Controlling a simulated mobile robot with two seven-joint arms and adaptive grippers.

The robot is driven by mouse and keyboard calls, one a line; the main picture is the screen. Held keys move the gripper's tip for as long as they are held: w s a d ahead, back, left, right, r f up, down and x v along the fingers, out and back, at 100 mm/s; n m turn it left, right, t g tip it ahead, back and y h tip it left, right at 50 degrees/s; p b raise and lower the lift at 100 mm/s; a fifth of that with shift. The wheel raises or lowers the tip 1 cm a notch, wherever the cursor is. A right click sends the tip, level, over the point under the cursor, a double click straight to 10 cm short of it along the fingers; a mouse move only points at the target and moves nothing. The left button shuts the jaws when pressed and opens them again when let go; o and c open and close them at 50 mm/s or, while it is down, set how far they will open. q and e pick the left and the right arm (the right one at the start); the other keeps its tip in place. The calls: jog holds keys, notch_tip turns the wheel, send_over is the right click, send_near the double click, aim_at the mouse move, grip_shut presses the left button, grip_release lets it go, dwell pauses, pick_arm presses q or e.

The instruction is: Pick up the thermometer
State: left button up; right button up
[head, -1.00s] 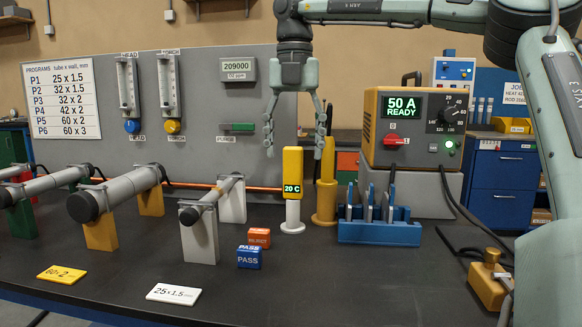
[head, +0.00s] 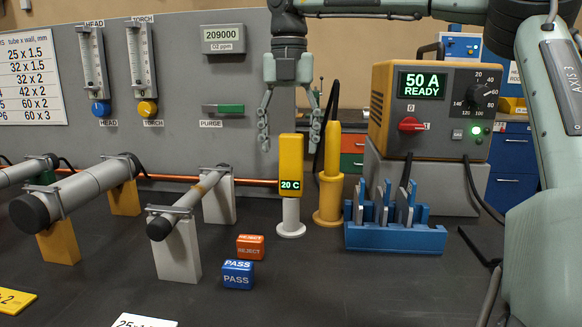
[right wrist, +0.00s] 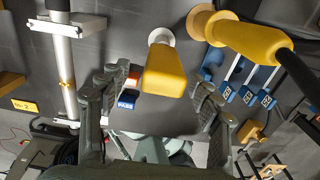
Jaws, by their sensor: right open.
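The thermometer (head: 291,172) is a yellow block with a small green display reading 20 C, upright on a white round stand (head: 291,218) on the dark bench. My right gripper (head: 288,145) points down with its fingers spread, just above the thermometer in the head view. In the right wrist view the thermometer (right wrist: 165,72) lies between the two open fingers (right wrist: 158,98), a little beyond their tips. I cannot tell that either finger touches it. My left gripper is in neither view.
A yellow torch (head: 330,170) stands close right of the thermometer. A blue rack (head: 395,236) with grey pieces is further right, before the orange power unit (head: 378,108). REJECT (head: 250,247) and PASS (head: 237,274) blocks lie front left. Tubes on supports (head: 178,262) are left.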

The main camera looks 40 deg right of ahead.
aim_at(291, 160)
jog(key=f, duration=0.3)
jog(key=shift+d+f, duration=0.25)
jog(key=shift+f, duration=0.4)
jog(key=shift+c, duration=1.6)
jog(key=c, duration=1)
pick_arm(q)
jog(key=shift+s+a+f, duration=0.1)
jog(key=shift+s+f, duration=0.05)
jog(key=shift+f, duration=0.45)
